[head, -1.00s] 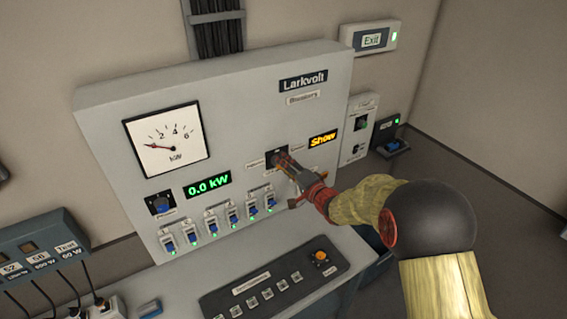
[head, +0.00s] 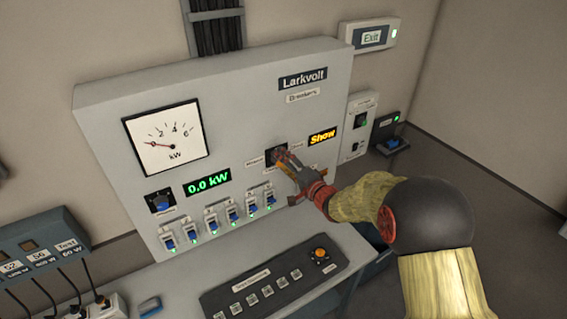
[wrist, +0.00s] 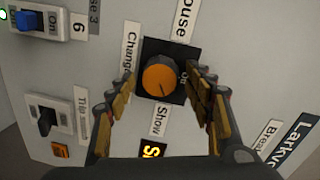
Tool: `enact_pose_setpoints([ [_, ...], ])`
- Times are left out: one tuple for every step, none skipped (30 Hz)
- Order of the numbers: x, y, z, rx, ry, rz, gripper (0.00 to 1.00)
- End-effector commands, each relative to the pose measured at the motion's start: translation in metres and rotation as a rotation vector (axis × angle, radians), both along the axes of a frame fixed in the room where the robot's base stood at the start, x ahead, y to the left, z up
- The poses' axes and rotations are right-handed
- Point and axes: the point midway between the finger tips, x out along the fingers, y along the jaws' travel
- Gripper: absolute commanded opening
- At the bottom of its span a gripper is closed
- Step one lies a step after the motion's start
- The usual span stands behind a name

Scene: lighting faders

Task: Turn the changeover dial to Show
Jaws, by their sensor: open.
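The changeover dial is an orange knob with a dark rim (wrist: 159,77) on a black square plate (wrist: 178,50) in the wrist view. A dark pointer line on its face runs towards the Show label (wrist: 159,121). In the head view my gripper mostly covers the dial, and the amber display (head: 323,137) beside it reads "Show". My gripper (wrist: 162,82) is open, one finger on each side of the dial. I see gaps between the fingers and the knob. In the head view my gripper (head: 280,158) is in front of the black plate.
The grey panel carries a kW meter (head: 166,140), a green "0.0 kW" display (head: 207,184), a blue selector (head: 160,203) and a row of blue switches (head: 231,212) below. A desk console (head: 273,284) with an orange knob lies under the panel.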

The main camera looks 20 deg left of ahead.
Motion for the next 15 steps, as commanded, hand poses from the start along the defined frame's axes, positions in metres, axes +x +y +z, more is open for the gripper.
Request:
enact_pose_setpoints([
  [0.0,0.0,0.0,0.0,0.0,0.0,0.52],
  [0.0,0.0,0.0,0.0,0.0,0.0,0.52],
  [0.0,0.0,0.0,0.0,0.0,0.0,0.52],
  [0.0,0.0,0.0,0.0,0.0,0.0,0.52],
  [0.0,0.0,0.0,0.0,0.0,0.0,0.52],
  [-0.001,-0.001,0.0,0.0,0.0,0.0,0.52],
  [-0.001,-0.002,0.0,0.0,0.0,0.0,0.52],
  [-0.003,-0.004,0.001,0.0,0.0,0.0,0.52],
  [-0.004,-0.007,0.001,-0.001,-0.001,0.0,0.52],
  [-0.007,-0.009,0.001,-0.001,0.001,0.0,0.52],
  [-0.009,-0.013,0.001,-0.001,0.0,0.0,0.52],
  [-0.013,-0.018,0.002,-0.001,0.0,0.0,0.52],
  [-0.016,-0.022,0.003,-0.001,0.0,-0.001,0.52],
  [-0.02,-0.027,0.003,-0.001,0.0,-0.001,0.52],
  [-0.025,-0.034,0.005,0.0,-0.001,-0.002,0.52],
])
